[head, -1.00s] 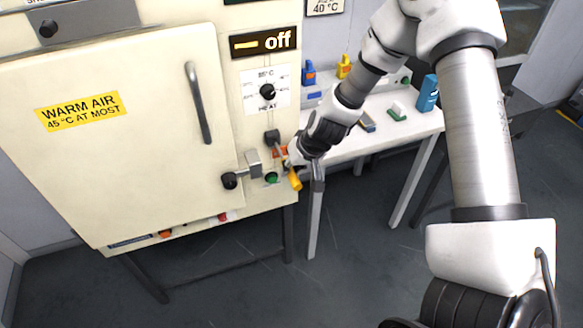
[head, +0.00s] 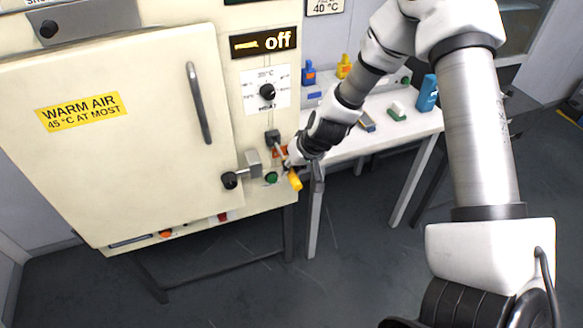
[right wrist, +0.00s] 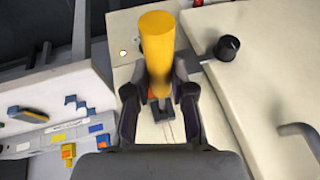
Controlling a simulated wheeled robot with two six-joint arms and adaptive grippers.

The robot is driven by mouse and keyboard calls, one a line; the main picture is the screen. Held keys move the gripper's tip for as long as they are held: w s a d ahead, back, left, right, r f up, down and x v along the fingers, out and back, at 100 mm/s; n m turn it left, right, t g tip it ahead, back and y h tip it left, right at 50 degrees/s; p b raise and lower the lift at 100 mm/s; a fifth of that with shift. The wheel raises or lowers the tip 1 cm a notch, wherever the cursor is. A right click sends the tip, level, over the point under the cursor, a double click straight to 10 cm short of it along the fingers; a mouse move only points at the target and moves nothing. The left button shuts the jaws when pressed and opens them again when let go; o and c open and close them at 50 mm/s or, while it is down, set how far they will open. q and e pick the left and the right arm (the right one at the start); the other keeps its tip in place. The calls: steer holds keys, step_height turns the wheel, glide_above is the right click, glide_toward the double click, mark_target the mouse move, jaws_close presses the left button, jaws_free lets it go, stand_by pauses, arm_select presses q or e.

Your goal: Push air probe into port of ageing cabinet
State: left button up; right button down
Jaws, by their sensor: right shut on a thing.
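The ageing cabinet (head: 135,150) is a cream box with a closed door at the left of the head view. My right gripper (head: 293,168) is at the lower right of its front panel, beside the green button (head: 271,177). It is shut on the yellow air probe (head: 295,181). In the right wrist view the probe (right wrist: 157,45) is a thick yellow cylinder between the two dark fingers of the gripper (right wrist: 160,85). I cannot make out the port or whether the probe's tip is in it. My left gripper is not in view.
The black-knobbed door latch (head: 230,180) is close left of the gripper. A dark switch (head: 272,136) sits just above. A white table (head: 375,137) with bottles and small items stands at the right.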

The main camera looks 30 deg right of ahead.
mark_target(279, 149)
steer(key=shift+w, duration=0.15)
steer(key=shift+w+d, duration=0.15)
steer(key=shift+w, duration=0.2)
steer(key=shift+w+d+b, duration=0.2)
steer(key=shift+w+d, duration=0.1)
steer(key=shift+w, duration=0.95)
steer(key=shift+w+d+b, duration=0.25)
steer(key=shift+w+d, duration=0.05)
steer(key=shift+w, duration=0.9)
steer(key=shift+w+d+b, duration=0.2)
steer(key=shift+w+d, duration=0.1)
steer(key=shift+w, duration=0.95)
steer(key=c, duration=0.9)
jaws_free()
steer(key=v, duration=1.2)
steer(key=shift+f, duration=0.1)
